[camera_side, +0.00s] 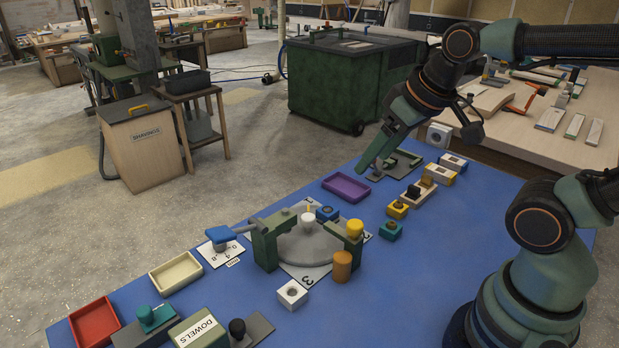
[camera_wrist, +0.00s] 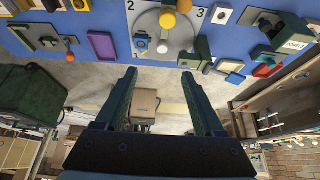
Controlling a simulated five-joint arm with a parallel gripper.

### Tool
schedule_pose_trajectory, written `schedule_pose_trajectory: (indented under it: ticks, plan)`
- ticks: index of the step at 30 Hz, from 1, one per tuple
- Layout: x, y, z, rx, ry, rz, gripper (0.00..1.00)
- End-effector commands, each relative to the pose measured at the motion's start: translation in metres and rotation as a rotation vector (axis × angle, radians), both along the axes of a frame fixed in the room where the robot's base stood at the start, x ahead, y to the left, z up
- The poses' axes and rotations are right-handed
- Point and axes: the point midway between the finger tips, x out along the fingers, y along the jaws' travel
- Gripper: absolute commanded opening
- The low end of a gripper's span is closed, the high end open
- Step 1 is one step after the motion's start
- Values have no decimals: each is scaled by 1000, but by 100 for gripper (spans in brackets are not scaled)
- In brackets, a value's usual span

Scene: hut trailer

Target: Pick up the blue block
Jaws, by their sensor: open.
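The small blue block (camera_side: 326,213) has a round feature on top. It sits by the far edge of a grey round plate (camera_side: 297,243) in the side view. It also shows in the wrist view (camera_wrist: 141,42), near the plate's lower left edge. My gripper (camera_side: 362,169) is above the table's far side, up and to the right of the block, apart from it. In the wrist view my gripper (camera_wrist: 159,72) has its two green fingers wide apart with nothing between them.
A green frame (camera_side: 264,246) stands beside the plate, with a yellow knob (camera_side: 355,229) and an orange cylinder (camera_side: 342,266) nearby. A purple tray (camera_side: 346,188) lies behind the block. A teal block (camera_side: 390,231) and a yellow block (camera_side: 397,209) stand to its right.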

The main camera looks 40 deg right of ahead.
Motion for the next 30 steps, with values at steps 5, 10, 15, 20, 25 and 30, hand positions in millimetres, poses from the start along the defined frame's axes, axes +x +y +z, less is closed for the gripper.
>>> schedule_pose_trajectory:
  ticks: [5,10,15,20,25,30]
  plan:
    - [0,0,0,0,0,0,88]
    - [0,0,0,0,0,0,88]
    - [7,-2,1,28,24,-60,88]
    - [30,-8,2,114,96,-262,88]
    - [62,-17,-6,213,184,-547,88]
    - [96,-28,-25,290,261,-841,88]
